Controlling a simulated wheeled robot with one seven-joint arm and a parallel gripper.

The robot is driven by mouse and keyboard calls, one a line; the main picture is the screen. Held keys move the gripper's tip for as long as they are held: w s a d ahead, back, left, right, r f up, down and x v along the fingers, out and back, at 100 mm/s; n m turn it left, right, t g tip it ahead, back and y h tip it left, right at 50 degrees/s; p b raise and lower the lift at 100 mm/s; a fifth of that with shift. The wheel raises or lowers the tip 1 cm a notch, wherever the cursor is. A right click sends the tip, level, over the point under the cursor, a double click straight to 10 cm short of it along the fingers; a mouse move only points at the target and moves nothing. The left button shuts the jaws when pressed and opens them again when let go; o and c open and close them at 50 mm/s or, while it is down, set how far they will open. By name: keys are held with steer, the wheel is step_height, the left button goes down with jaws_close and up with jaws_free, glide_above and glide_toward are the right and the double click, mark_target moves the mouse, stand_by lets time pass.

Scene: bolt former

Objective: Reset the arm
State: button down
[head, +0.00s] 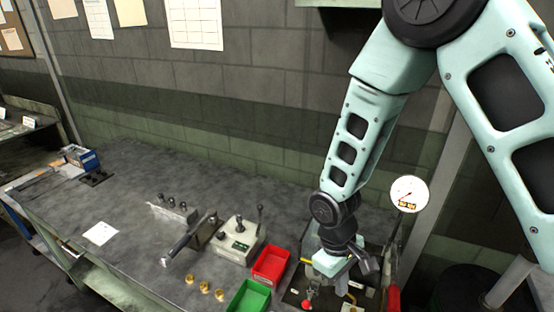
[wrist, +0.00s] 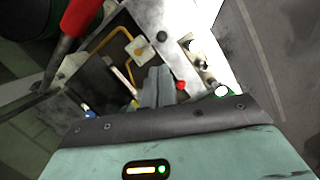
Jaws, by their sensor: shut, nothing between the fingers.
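My arm (head: 365,130) reaches down from the upper right over the machine at the front right of the bench. My gripper (wrist: 155,88) is shut and empty in the wrist view, its two grey fingers together above the machine (wrist: 178,22). In the head view its pale green body (head: 328,266) hangs low over the machine's dark base, and the fingertips cannot be made out. A yellow pipe (wrist: 98,42) and a red knob (wrist: 181,85) are close to the fingers in the wrist view. I cannot tell whether the fingers touch anything.
A red bin (head: 271,264) and a green bin (head: 249,297) stand left of the machine. A control box with levers (head: 237,243), several brass pieces (head: 204,287) and a round gauge (head: 409,193) are near. A red handle (wrist: 80,16) rises beside the machine. The bench's left part is mostly clear.

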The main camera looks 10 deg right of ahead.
steer(key=s+a+r+n+t+y+b, duration=0.1)
steer(key=s+a+r+b, duration=0.25)
steer(key=s+b, duration=0.3)
steer(key=s+a+r+t+y+b, duration=0.1)
steer(key=s+a+r+b, duration=0.1)
steer(key=s+r+b, duration=0.4)
steer(key=w+d+f+m+g+h+b, duration=0.2)
steer(key=w+d+f+m, duration=0.15)
steer(key=w+f, duration=1.15)
steer(key=shift+n, duration=0.45)
steer(key=x, duration=0.4)
steer(key=w+p+x, duration=0.1)
steer(key=x, duration=0.1)
steer(key=shift+d+f, duration=0.2)
steer(key=shift+f, duration=0.3)
steer(key=s, duration=0.1)
steer(key=s+p, duration=0.1)
steer(key=s+d, duration=0.1)
steer(key=shift+d+r+p, duration=0.1)
steer(key=shift+r+p, duration=0.2)
steer(key=shift+s+d, duration=0.2)
steer(key=shift+s, duration=0.15)
